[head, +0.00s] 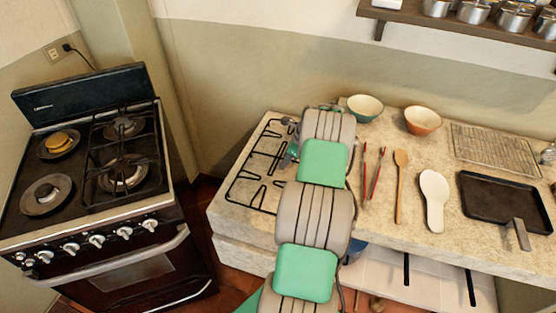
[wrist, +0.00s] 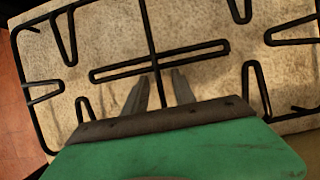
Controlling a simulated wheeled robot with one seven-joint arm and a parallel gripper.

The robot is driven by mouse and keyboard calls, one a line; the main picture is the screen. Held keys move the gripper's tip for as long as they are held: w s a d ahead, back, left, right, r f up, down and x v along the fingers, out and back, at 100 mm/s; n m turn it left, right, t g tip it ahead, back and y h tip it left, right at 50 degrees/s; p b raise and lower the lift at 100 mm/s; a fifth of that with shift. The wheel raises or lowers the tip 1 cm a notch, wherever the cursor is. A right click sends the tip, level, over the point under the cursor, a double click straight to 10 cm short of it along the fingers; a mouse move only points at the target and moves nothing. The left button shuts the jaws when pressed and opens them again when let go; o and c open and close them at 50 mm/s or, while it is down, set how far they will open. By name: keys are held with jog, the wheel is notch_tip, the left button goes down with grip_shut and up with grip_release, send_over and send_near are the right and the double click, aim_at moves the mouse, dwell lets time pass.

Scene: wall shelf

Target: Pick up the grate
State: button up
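A black wire grate (head: 247,159) lies flat on the left end of the stone counter. In the wrist view the grate (wrist: 148,35) spreads across most of the picture, with a long narrow loop across its middle and several prongs reaching inward. My gripper (wrist: 160,76) is over the middle of the grate. Its two fingers are apart, with the grate's central bar showing between them. I cannot tell whether the fingers touch the grate. In the head view my arm hides the right part of the grate and most of the gripper.
A stove (head: 120,245) with a similar grate on its right side stands at left, across a gap. On the counter to the right are a green bowl (head: 365,108), an orange bowl (head: 423,121), red tongs, spoons, a wire rack (head: 495,148) and a dark pan (head: 500,200).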

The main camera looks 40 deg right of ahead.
grip_shut()
dwell(1.3)
jog(key=shift+w+r, duration=0.1)
jog(key=shift+r, duration=0.1)
